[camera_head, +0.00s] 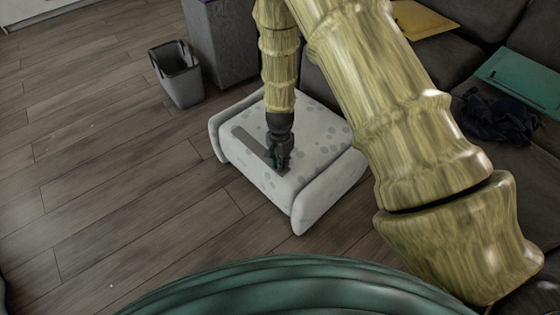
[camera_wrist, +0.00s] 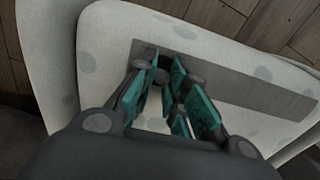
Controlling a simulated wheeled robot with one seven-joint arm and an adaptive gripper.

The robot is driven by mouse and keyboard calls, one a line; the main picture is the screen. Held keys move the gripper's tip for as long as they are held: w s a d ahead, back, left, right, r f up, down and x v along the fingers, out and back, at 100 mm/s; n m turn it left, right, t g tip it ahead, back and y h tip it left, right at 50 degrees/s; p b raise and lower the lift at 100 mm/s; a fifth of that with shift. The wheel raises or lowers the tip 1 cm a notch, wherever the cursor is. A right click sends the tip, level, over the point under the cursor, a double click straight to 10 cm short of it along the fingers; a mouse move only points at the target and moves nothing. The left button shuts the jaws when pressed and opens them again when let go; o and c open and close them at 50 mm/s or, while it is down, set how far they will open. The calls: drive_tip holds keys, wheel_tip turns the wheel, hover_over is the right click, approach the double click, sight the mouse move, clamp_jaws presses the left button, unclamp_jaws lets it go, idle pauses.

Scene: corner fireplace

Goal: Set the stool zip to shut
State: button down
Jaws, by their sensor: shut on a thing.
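The stool (camera_head: 322,135) is a low white block with grey spots and thick rounded sides, standing on the floor. The stool zip shows as a flat grey strip (camera_head: 246,138) on its top; it also shows in the wrist view (camera_wrist: 250,92), running from upper left to lower right. My gripper (camera_head: 281,163) is over the lower right end of the strip, pointing down. In the wrist view, my gripper's teal-padded fingers (camera_wrist: 166,82) are closed around a small dark grey piece (camera_wrist: 161,76), apparently the zip's pull, at the strip's left end. The fingers hide most of this piece.
A dark grey bin (camera_head: 178,80) and a grey box-like cabinet (camera_head: 222,45) stand behind the stool. A dark sofa (camera_head: 470,50) is at the right, with a green folder (camera_head: 520,78) and dark crumpled cloth (camera_head: 497,118). The wooden floor at left is clear.

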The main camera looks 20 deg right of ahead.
drive_tip(key=shift+r, duration=0.1)
drive_tip(key=shift+s+d+r+p, duration=0.15)
drive_tip(key=shift+s+p, duration=0.2)
drive_tip(key=shift+p, duration=0.55)
drive_tip(key=shift+s+d+f, duration=0.1)
drive_tip(key=shift+s+f, duration=0.1)
drive_tip(key=c, duration=1.4)
unclamp_jaws()
wheel_tip(320, 180, up, 12)
